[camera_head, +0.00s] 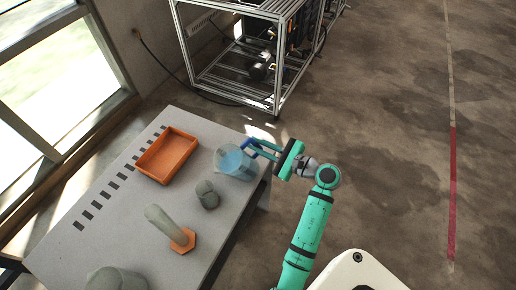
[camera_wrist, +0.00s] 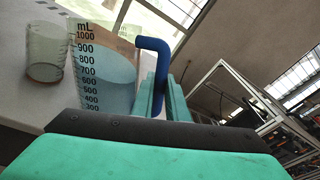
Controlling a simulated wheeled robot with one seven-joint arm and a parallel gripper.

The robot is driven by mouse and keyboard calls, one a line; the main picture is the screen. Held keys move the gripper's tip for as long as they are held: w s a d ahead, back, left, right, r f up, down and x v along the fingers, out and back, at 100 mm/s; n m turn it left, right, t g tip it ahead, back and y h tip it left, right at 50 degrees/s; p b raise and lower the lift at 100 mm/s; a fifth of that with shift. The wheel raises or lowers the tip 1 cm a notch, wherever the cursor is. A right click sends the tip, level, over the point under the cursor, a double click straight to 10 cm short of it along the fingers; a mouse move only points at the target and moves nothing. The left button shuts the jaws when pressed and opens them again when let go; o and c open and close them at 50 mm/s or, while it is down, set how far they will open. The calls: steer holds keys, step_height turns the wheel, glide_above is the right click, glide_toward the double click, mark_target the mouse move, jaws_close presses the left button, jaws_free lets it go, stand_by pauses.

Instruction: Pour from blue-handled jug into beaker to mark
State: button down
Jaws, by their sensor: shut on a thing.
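The blue-handled jug (camera_head: 236,163) is clear, with light blue liquid inside, near the table's right edge. In the wrist view the jug (camera_wrist: 105,80) shows a black mL scale up to 1000. My gripper (camera_head: 263,151) is shut on its blue handle (camera_wrist: 155,46), from the right; the fingers (camera_wrist: 160,97) also show in the wrist view. I cannot tell whether the jug touches the table. A small clear grey beaker (camera_head: 207,195) stands left of and nearer than the jug, apart from it. It looks empty in the wrist view (camera_wrist: 46,55). No mark on it is legible.
A metal frame rack (camera_head: 235,75) stands beyond the table. Floor on the right is clear.

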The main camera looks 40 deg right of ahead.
mark_target(247, 143)
steer(key=shift+w+a+r+n+g+h, duration=0.2)
steer(key=shift+a+r+n, duration=0.5)
steer(key=shift+a+r, duration=0.3)
steer(key=shift+w+a+r+n+g+h, duration=0.1)
steer(key=shift+a+r+n+h, duration=0.1)
steer(key=shift+a+r+n, duration=0.65)
steer(key=shift+a+m, duration=0.1)
steer(key=shift+m, duration=0.15)
steer(key=shift+r, duration=0.1)
steer(key=shift+s+a+r+n, duration=0.25)
steer(key=shift+a+r+n, duration=0.15)
steer(key=shift+a+r, duration=0.15)
steer(key=shift+r, duration=0.1)
steer(key=shift+a+r+n+h, duration=0.15)
steer(key=shift+r+n+h, duration=0.15)
steer(key=shift+r, duration=0.05)
